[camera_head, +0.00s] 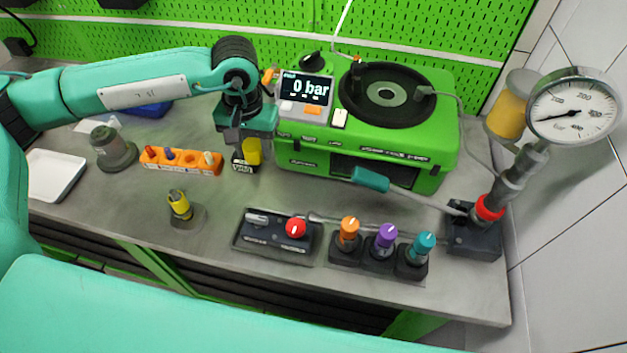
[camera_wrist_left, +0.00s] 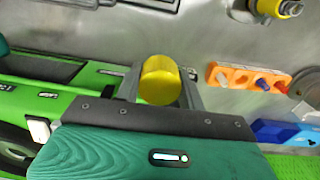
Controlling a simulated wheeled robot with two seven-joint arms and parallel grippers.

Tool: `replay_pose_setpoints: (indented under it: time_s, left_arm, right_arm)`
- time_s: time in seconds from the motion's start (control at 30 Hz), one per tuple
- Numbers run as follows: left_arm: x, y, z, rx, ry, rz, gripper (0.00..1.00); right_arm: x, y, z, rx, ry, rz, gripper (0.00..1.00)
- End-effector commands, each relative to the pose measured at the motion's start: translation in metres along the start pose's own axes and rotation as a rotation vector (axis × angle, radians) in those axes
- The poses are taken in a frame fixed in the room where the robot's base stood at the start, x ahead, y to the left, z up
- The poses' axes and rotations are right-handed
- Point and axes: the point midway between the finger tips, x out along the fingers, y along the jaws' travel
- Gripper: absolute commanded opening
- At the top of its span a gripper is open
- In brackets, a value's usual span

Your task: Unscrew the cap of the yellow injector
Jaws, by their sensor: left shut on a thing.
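The small yellow injector (camera_head: 180,206) stands upright in a dark holder (camera_head: 190,217) on the bench, left of centre; its yellow ring and metal part show at the top right of the left wrist view (camera_wrist_left: 279,7). My left gripper (camera_head: 247,138) points down beside the green machine, away from that holder. It is shut on a yellow cylinder (camera_wrist_left: 161,80), which also shows below the jaws in the head view (camera_head: 253,151) with a dark labelled part under it. I cannot tell whether this cylinder is the cap. My right gripper is not in view.
The green pump machine (camera_head: 447,150) stands close right of the gripper. An orange rack (camera_head: 183,170) with small coloured pieces lies to its left. In front are a black tray with a red knob (camera_head: 296,228) and several coloured knobs. A lever and gauge (camera_head: 574,108) stand right.

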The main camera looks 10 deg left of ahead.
Motion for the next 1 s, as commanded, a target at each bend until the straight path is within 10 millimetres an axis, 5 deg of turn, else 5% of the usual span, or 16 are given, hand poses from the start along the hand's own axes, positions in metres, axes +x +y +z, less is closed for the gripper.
replay_pose_setpoints:
  time_s: [0.03,0.3,1.0]
  left_arm:
    - [0.020,0.000,0.000,0.000,0.001,0.000,0.12]
    - [0.067,0.000,0.000,-0.001,0.001,-0.001,0.12]
    - [0.024,0.033,0.002,-1.007,-0.011,0.008,0.12]
  right_arm:
    - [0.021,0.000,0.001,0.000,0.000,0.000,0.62]
    - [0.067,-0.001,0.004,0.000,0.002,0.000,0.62]
    - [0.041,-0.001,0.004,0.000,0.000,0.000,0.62]
